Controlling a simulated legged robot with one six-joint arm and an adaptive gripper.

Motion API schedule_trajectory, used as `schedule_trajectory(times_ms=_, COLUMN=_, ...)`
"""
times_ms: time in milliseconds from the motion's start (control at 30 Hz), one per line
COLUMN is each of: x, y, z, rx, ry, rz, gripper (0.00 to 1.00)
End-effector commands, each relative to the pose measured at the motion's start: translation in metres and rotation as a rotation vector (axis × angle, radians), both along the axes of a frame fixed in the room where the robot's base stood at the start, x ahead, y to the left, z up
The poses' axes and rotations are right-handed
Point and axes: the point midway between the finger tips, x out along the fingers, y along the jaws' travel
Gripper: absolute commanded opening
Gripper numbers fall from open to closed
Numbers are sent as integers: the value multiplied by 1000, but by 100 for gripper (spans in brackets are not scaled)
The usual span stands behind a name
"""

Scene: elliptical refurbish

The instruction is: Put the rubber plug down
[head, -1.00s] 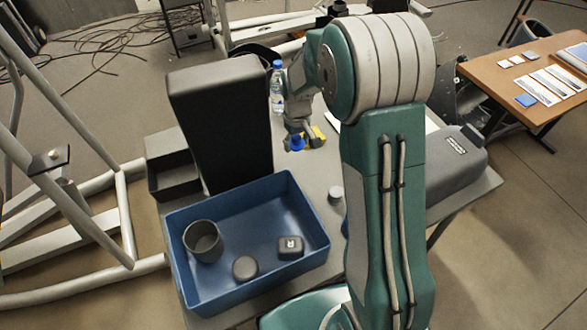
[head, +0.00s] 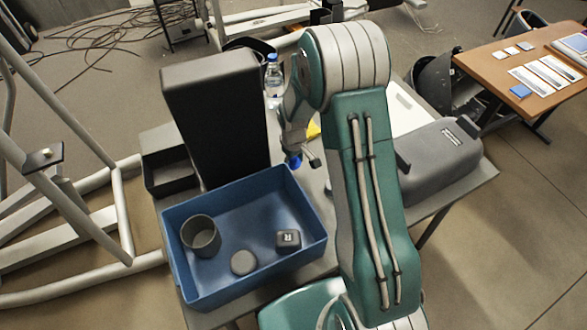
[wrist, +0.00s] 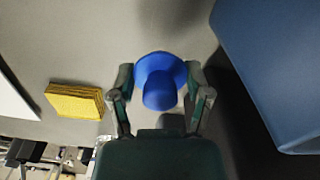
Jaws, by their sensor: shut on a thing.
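The rubber plug (wrist: 160,82) is blue, with a wide round flange and a narrower round end. My gripper (wrist: 160,88) is shut on it, one finger at each side. In the head view the plug (head: 294,161) shows as a small blue shape at my gripper (head: 304,161), close to the far right corner of the blue bin. In the wrist view the plug is over the grey tabletop (wrist: 130,30), left of the bin. The gap between plug and table cannot be told.
A yellow pad (wrist: 76,99) lies on the table. A tall black box (head: 222,125), a bottle (head: 273,80) and a grey case (head: 440,155) stand around.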

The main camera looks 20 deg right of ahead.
Motion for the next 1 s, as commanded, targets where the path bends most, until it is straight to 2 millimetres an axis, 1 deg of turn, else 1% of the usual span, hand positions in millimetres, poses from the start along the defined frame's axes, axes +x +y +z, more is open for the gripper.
schedule_trajectory(times_ms=67, x=0, y=0, z=-7, rx=0, ry=1, rz=0, gripper=41)
schedule_trajectory(times_ms=233, x=-1, y=0, z=-33, rx=0, ry=3, rz=0, gripper=41)
schedule_trajectory(times_ms=300, x=0, y=0, z=-39, rx=0, ry=0, rz=0, gripper=41)
schedule_trajectory(times_ms=600, x=0, y=0, z=-41, rx=0, ry=0, rz=0, gripper=41)
schedule_trajectory(times_ms=633, x=0, y=0, z=-41, rx=0, ry=-1, rz=0, gripper=77)
schedule_trajectory(times_ms=667, x=0, y=0, z=-41, rx=0, ry=-1, rz=0, gripper=91)
schedule_trajectory(times_ms=700, x=0, y=0, z=-41, rx=0, ry=-1, rz=0, gripper=98)
schedule_trajectory(times_ms=1000, x=0, y=0, z=-40, rx=0, ry=-1, rz=0, gripper=98)
